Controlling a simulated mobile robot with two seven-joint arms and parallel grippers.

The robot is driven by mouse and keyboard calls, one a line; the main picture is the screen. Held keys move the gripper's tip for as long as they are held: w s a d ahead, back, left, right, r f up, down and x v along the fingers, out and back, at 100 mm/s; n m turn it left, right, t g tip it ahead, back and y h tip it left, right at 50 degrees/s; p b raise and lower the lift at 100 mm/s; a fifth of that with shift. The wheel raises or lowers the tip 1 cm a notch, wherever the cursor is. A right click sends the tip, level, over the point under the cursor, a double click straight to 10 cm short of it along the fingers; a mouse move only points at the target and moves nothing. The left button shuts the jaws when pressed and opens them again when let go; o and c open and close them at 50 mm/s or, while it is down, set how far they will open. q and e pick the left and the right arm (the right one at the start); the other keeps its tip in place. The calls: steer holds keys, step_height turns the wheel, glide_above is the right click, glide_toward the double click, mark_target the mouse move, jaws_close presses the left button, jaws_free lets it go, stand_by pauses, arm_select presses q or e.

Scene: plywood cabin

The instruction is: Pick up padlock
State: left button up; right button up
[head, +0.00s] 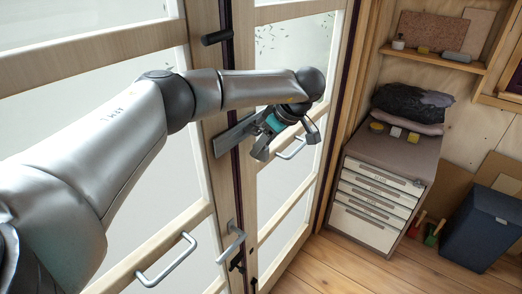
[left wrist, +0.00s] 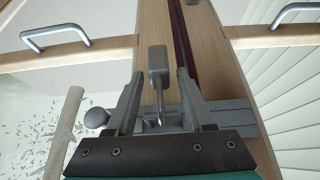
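My left gripper (head: 287,142) reaches across to the glazed double doors, in front of the grey metal bar (head: 228,138) near the doors' meeting edges. I cannot make out the padlock in the head view. My right gripper is not in view.
A lever handle (head: 232,242) and a pull handle (head: 168,260) sit lower on the doors; another pull handle (head: 292,149) is beside the gripper. A drawer cabinet (head: 375,200) and a blue bin (head: 475,228) stand at right. Wooden floor (head: 350,270) lies clear in front.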

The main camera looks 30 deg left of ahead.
arm_select(q)
jaws_close()
steer(key=shift+r, duration=0.1)
stand_by(0.5)
